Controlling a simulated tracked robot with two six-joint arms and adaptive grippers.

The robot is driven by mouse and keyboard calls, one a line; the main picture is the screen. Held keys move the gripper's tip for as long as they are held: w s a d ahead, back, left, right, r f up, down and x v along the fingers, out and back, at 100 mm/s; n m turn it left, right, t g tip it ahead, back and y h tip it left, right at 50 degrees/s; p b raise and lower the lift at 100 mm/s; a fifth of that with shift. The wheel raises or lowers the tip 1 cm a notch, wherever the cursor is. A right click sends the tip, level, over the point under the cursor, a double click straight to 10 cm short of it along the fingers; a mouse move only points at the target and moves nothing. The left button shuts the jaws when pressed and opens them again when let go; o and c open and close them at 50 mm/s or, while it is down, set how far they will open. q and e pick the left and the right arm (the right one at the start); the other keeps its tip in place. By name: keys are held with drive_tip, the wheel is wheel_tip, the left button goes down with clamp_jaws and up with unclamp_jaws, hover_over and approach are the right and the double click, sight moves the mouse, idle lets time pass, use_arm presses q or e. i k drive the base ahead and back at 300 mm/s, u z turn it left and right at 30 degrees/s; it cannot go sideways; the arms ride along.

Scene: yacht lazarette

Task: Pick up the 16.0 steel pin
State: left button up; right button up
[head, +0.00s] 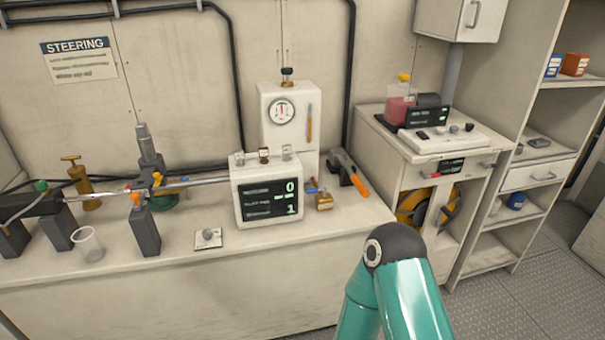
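I cannot make out a marked 16.0 steel pin. A small grey metal piece (208,234) sits on a white plate (209,244) at the front of the bench. Small dark and grey pieces (455,128) lie on a white tray (418,146) on the right cabinet; their sizes are unreadable. A teal link of one of my arms rises at the lower right of the middle. Neither gripper is in view.
The bench (300,240) carries a display box (267,203) reading 0 and 1, a gauge unit (289,125), an orange-handled tool (350,175), a clear cup (88,244) and a steel rod (120,191) on dark blocks (145,232). Shelves (490,257) stand at right.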

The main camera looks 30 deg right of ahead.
sight(286, 149)
drive_tip(key=u, duration=0.15)
drive_tip(key=k, duration=0.15)
drive_tip(key=z, duration=0.8)
drive_tip(key=i, duration=1.25)
drive_tip(key=u, duration=0.65)
